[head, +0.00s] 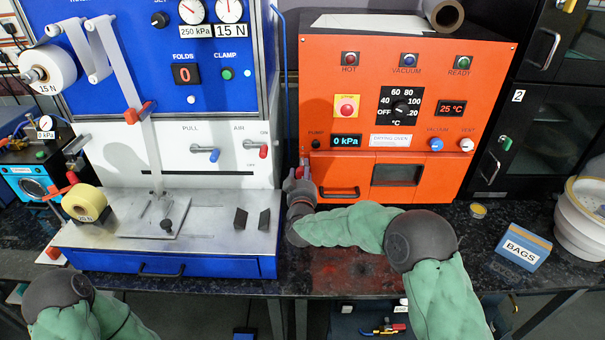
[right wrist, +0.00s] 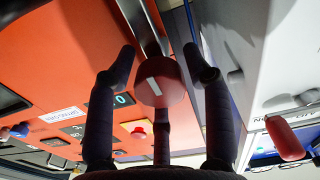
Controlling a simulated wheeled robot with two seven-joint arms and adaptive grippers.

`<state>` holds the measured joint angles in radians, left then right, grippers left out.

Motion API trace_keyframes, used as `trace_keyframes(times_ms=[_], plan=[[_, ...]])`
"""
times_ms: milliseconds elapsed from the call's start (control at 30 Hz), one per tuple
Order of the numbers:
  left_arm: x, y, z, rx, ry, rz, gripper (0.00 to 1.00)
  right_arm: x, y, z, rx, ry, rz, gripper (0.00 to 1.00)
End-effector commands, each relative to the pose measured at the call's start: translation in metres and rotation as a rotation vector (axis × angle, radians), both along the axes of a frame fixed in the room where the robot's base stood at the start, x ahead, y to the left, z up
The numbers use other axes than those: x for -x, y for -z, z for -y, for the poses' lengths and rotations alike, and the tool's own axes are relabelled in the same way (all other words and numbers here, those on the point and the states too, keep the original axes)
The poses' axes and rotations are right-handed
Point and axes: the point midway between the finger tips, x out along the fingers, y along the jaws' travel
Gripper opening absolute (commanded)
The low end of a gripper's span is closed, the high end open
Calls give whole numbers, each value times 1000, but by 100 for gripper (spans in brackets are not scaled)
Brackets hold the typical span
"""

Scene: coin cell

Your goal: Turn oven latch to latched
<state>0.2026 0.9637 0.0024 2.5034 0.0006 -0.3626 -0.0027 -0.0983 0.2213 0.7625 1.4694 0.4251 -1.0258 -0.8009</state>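The orange drying oven (head: 335,70) stands right of centre in the head view, its door with a dark window (head: 396,174) shut. My right gripper (head: 300,175) is at the oven's lower left edge. In the right wrist view a round red knob with a white bar (right wrist: 160,83), which looks like the oven latch, sits between the spread fingers of my right gripper (right wrist: 161,58). The fingers stand on both sides of it; contact is not clear. In the head view the gripper mostly hides the knob. My left gripper is out of view; only part of its arm shows.
The blue and white press (head: 100,160) stands close left of my right gripper, with a red-tipped air lever (head: 264,151). The oven door handle (head: 340,192) is close right. A BAGS box (head: 522,246) and white tub (head: 585,225) stand at the right.

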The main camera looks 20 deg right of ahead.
Motion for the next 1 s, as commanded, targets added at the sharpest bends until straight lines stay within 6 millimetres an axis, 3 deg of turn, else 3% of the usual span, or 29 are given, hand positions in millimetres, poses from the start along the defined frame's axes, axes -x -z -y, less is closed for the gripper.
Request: trace_keyframes(times_ms=[33, 133, 567, 1000], plan=[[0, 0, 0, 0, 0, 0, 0, 0, 0, 0, 0, 0, 0, 27], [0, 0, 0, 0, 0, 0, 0, 0, 0, 0, 0, 0, 0, 0], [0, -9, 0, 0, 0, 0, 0, 0, -2, 0, 61, 0, -17, 0], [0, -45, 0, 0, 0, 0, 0, 0, -3, -1, 398, -2, -116, 0]])
